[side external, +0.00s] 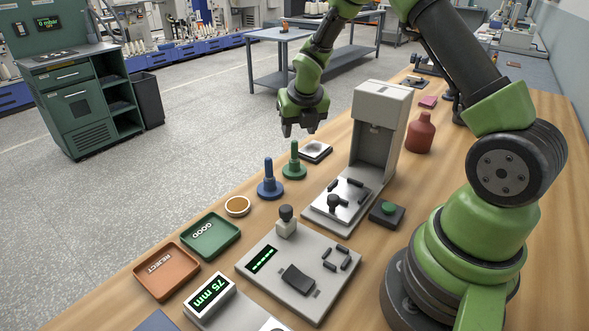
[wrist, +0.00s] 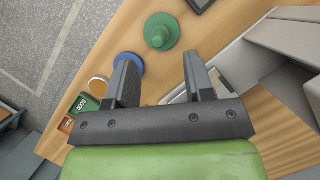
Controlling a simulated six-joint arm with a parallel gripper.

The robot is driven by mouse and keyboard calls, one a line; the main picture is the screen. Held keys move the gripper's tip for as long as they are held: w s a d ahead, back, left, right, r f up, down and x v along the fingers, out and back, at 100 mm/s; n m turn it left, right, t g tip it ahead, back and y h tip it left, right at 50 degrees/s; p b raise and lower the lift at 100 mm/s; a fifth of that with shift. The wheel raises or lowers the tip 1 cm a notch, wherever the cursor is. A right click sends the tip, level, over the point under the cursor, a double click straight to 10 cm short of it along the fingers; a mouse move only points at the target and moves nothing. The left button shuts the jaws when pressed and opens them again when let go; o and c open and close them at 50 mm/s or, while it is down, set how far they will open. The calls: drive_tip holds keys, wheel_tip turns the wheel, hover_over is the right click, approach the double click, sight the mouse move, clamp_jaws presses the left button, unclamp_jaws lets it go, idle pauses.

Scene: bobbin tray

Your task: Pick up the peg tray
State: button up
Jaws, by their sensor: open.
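I cannot tell for sure which thing is the peg tray. A green upright peg on a round base (side external: 294,162) and a blue one (side external: 269,181) stand on the wooden table. In the wrist view the green peg (wrist: 161,32) lies beyond the fingertips, and the blue peg's base (wrist: 129,62) is partly hidden by the left finger. A pale plate with several dark pieces (side external: 341,204) sits under a grey machine. A green GOOD tray (side external: 211,252) and an orange REJECT tray (side external: 152,289) lie near the table edge. My gripper (side external: 299,127) is open, empty and above the table.
The grey machine (side external: 382,100) stands right of my gripper, with a red bottle (side external: 420,133) behind it. A black box with a green button (side external: 387,214), a grey gauge panel (side external: 315,301) and a small round dish (side external: 237,206) occupy the table. A dark-framed pad (side external: 314,151) lies below my gripper.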

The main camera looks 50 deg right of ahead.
sight(295, 143)
drive_tip(key=x, duration=0.7)
drive_tip(key=shift+a+f, duration=0.1)
drive_tip(key=shift+a, duration=0.05)
clamp_jaws()
